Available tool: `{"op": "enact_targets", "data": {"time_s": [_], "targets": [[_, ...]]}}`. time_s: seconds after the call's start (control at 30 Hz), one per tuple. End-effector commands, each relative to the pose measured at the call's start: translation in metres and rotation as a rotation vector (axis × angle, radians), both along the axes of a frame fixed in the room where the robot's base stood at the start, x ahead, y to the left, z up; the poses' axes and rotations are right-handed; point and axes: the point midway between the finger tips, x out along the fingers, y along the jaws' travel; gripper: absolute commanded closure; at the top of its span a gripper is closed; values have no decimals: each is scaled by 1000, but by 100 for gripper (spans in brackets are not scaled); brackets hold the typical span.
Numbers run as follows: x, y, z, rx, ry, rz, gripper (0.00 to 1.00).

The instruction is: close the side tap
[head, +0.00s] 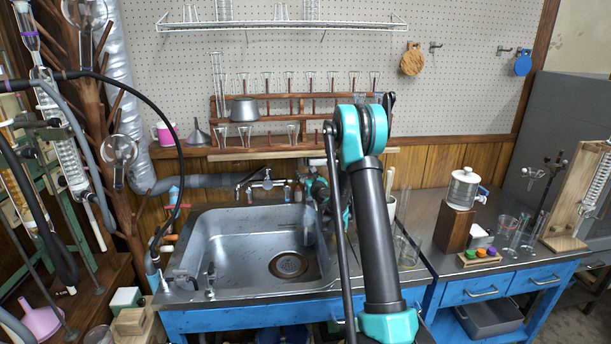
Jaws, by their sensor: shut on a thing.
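My gripper (317,190) is at the back right of the steel sink (215,250), partly hidden behind my own arm. It is small in the view and appears shut on the side tap, whose handle is covered by the fingers.
Small bottles stand behind the sink near my gripper. Glassware stands on the counter to the right of my arm. A wooden rack (262,108) of tubes is above. A glass dispenser (464,188) stands on a wooden block at right. The basin's left part is clear.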

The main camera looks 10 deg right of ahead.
Motion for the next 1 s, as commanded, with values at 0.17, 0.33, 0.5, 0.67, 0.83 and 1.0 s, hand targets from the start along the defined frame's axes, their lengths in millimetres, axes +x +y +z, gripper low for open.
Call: {"op": "enact_targets", "data": {"time_s": [0.17, 0.33, 0.5, 0.67, 0.83, 1.0], "targets": [[0, 3, 0, 0, 0, -117, 80], [0, 2, 0, 0, 0, -193, 80], [0, 0, 0, 0, 0, -217, 80], [-1, 0, 0, 0, 0, -216, 80], [-1, 0, 0, 0, 0, -216, 40], [-1, 0, 0, 0, 0, -215, 29]]}}
